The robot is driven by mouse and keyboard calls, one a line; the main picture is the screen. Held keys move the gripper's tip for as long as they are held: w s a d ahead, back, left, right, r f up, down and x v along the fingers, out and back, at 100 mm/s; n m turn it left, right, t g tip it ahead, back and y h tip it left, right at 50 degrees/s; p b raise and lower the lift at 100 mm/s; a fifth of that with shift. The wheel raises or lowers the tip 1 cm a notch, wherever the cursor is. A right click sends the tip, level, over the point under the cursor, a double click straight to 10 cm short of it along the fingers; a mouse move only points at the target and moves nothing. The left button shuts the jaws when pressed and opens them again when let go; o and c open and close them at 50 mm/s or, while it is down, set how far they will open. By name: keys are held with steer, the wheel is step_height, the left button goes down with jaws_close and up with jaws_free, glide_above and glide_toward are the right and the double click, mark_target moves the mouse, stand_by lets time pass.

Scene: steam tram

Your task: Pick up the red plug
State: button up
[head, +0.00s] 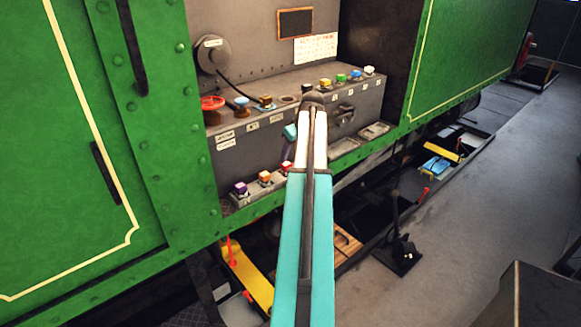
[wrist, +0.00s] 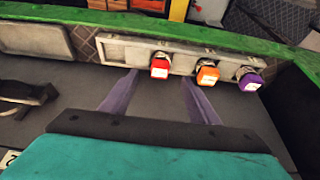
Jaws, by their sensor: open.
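The red plug (wrist: 160,67) is a small red block with a white label, seated in a pale rail (wrist: 118,52) in the wrist view. In the head view the red plug (head: 286,167) shows at the right end of a row, partly beside my arm. My gripper (wrist: 158,85) is open, its two purple-grey fingers on either side below the red plug and reaching toward it. Nothing is held. In the head view my arm covers much of the gripper, but a teal part (head: 290,132) of it shows.
An orange plug (wrist: 207,74) and a purple plug (wrist: 251,80) sit in the same rail, right of the red one. The green tram side (head: 90,130) flanks the recess.

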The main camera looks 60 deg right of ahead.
mark_target(288, 164)
steer(key=shift+x, duration=1.05)
steer(key=shift+f+p, duration=0.1)
steer(key=shift+p, duration=0.2)
steer(key=shift+p+x, duration=1.15)
steer(key=shift+x, duration=1.4)
steer(key=shift+c, duration=0.2)
jaws_close()
